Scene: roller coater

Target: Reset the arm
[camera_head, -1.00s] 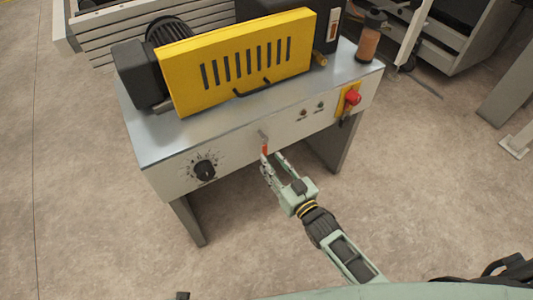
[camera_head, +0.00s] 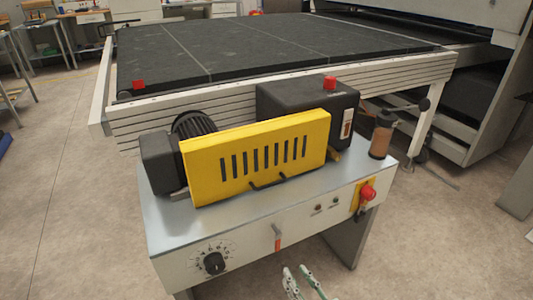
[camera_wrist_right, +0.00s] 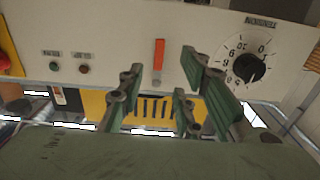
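My right gripper (camera_head: 297,272) shows at the bottom edge of the head view, just below and right of a small lever with a red-orange handle (camera_head: 278,243) on the machine's front panel. Its fingers are spread apart with nothing between them. In the right wrist view, which shows the panel upside down, the open gripper fingers (camera_wrist_right: 155,88) stand on either side of the lever handle (camera_wrist_right: 159,54) in the picture, apart from it. The lever handle hangs down. My left gripper is not in view.
The roller coater (camera_head: 180,232) carries a yellow guard (camera_head: 258,158), a black dial (camera_head: 214,262) and a red switch (camera_head: 367,193). A brown bottle (camera_head: 381,138) stands at its right end. A large black-topped table (camera_head: 270,48) is behind.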

